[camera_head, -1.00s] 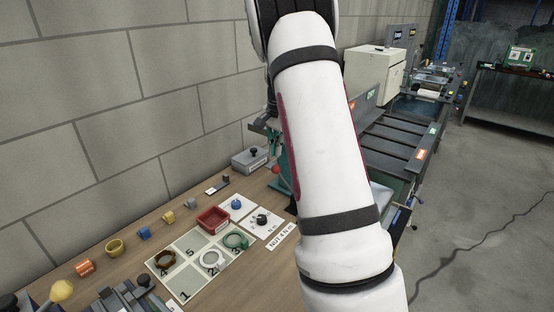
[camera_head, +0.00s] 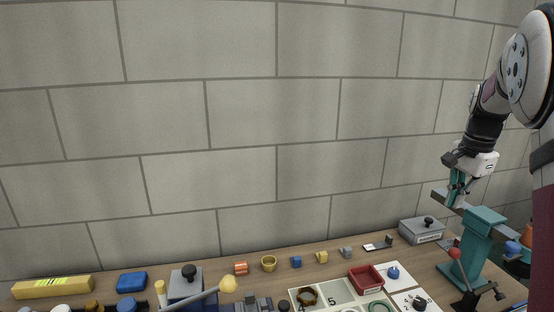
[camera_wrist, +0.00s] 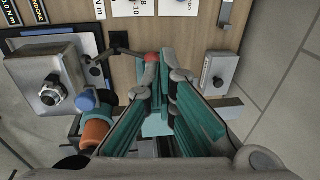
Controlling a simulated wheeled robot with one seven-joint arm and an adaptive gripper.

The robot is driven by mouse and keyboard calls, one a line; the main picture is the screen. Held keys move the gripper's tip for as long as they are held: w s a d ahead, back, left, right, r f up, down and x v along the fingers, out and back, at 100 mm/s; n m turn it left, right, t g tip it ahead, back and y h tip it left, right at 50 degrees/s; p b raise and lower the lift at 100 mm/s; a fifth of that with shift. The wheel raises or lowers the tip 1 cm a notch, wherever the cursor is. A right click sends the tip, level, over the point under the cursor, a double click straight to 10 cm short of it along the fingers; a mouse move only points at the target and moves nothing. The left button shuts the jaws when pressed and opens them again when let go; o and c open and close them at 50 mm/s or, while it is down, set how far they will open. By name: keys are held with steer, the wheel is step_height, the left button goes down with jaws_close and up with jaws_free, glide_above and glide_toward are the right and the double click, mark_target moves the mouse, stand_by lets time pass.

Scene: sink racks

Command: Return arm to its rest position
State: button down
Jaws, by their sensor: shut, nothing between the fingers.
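My arm is raised at the right of the head view, with the white wrist (camera_head: 478,163) bent downward. My gripper (camera_head: 455,203) points down in front of the block wall, near the top of the teal press (camera_head: 482,222); I cannot tell the exact gap between them. In the wrist view, the two teal-sided fingers of my gripper (camera_wrist: 164,72) converge and are shut, with nothing held. The red ball (camera_wrist: 152,57) of the press handle shows by the fingertips.
A grey box with a black knob (camera_head: 421,231) stands behind the press, near the wall. A red tray (camera_head: 366,278), a numbered board (camera_head: 340,291) and several small coloured parts lie on the wooden bench. A yellow bar (camera_head: 52,287) lies far left.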

steer(key=s+a+r+n+t, duration=0.1)
steer(key=s+a+r+n, duration=0.15)
steer(key=a, duration=0.35)
steer(key=s+a+r+n, duration=0.2)
steer(key=s+a+r, duration=0.2)
steer(key=a, duration=0.2)
steer(key=s+a+f+n+t, duration=0.1)
steer(key=s+a+f+n, duration=0.1)
steer(key=s+a+n, duration=0.4)
steer(key=s+a+f+n+t, duration=0.1)
steer(key=s+a+n, duration=0.4)
steer(key=s+a, duration=0.6)
steer(key=s+f, duration=0.1)
steer(key=s, duration=0.4)
steer(key=shift+s+f+n, duration=0.15)
steer(key=shift+s+n, duration=0.05)
steer(key=shift+n, duration=0.15)
steer(key=shift+a, duration=0.1)
